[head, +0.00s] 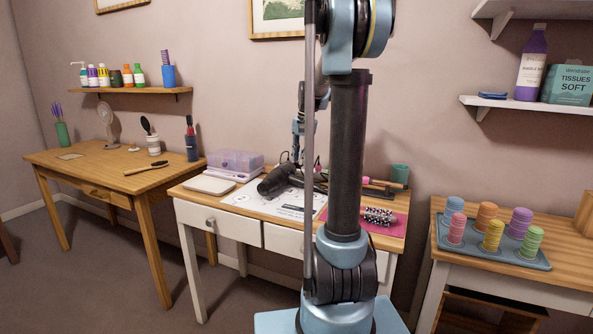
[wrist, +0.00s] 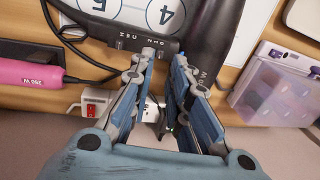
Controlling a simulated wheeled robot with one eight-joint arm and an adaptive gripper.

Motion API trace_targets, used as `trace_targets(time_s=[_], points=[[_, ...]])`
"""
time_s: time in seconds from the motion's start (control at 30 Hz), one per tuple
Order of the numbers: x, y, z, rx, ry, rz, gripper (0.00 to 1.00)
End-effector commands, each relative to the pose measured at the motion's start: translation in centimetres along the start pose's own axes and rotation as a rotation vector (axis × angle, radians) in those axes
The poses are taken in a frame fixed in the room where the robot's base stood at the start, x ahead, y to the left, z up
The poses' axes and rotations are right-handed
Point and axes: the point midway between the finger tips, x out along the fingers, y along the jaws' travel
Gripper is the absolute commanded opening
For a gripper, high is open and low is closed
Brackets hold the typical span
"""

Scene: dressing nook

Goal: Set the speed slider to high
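A black hair dryer (head: 275,182) lies on a white printed sheet (head: 262,199) on the middle table. In the wrist view, the dryer's dark handle (wrist: 125,41) crosses the top, with small pale markings along its edge. My gripper (wrist: 163,55) points at this marked edge. Its two fingers lean inward, with a narrow gap between the tips and nothing seen gripped. The left fingertip is at or very near the handle; I cannot tell whether it touches. The speed slider's knob cannot be made out clearly; the fingertips may cover it. In the head view my arm largely hides the gripper.
A power strip with a red switch (wrist: 92,109) and a pink tool (wrist: 32,75) with a cord are left in the wrist view. A clear lilac-lidded box (wrist: 280,88) is right. A pink mat (head: 392,224) holds a patterned brush (head: 379,215).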

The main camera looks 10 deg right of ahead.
Motion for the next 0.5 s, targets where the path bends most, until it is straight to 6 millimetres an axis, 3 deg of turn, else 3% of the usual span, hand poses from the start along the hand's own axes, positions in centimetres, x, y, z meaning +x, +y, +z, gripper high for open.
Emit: trace_targets(time_s=[0.2, 0.5], points=[[3.5, 0.0, 0.0, -0.001, 0.0, 0.0, 0.17], [5.7, 0.0, 0.0, -0.001, 0.0, 0.0, 0.17]])
